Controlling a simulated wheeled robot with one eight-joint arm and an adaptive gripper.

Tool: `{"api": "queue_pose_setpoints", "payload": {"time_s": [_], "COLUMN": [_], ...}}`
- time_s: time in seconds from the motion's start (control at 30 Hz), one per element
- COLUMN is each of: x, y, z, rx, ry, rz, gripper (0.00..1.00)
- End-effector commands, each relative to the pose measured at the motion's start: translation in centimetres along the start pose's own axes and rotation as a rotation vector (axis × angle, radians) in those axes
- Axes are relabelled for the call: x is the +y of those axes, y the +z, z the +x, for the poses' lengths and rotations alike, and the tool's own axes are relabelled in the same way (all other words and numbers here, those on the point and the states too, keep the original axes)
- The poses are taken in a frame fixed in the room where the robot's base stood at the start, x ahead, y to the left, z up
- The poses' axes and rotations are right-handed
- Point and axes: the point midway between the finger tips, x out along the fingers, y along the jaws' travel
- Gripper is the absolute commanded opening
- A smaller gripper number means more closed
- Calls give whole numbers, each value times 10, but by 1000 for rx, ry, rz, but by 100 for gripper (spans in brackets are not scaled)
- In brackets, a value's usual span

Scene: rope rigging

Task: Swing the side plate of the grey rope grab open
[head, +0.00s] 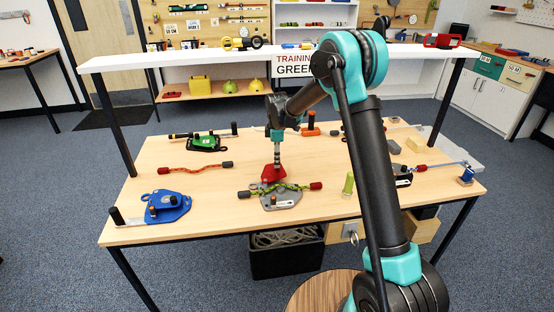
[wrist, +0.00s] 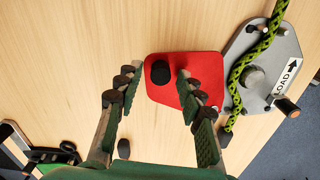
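The grey rope grab (head: 288,203) lies on the table's front middle. A black knob (wrist: 160,72) stands on the red plate. My gripper (wrist: 160,78) is open, one finger on either side of the knob, with visible gaps. It also shows in the head view (head: 276,165), just above the plate.
A blue rope grab (head: 175,211) lies at the left and a green one (head: 204,146) further back. An orange rope (head: 195,169) lies between them. A yellow-green post (head: 349,183) stands to the right. A white shelf (head: 190,58) spans behind the table, above its height.

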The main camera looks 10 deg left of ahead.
Motion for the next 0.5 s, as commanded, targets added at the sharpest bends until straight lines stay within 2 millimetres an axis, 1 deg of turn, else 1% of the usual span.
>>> {"api": "queue_pose_setpoints", "payload": {"time_s": [0.33,0.5], "x": [-1,-8], "y": [2,14], "z": [0,0], "rx": [0,0], "ry": [0,-1], "rz": [17,131], "gripper": [41,41]}}
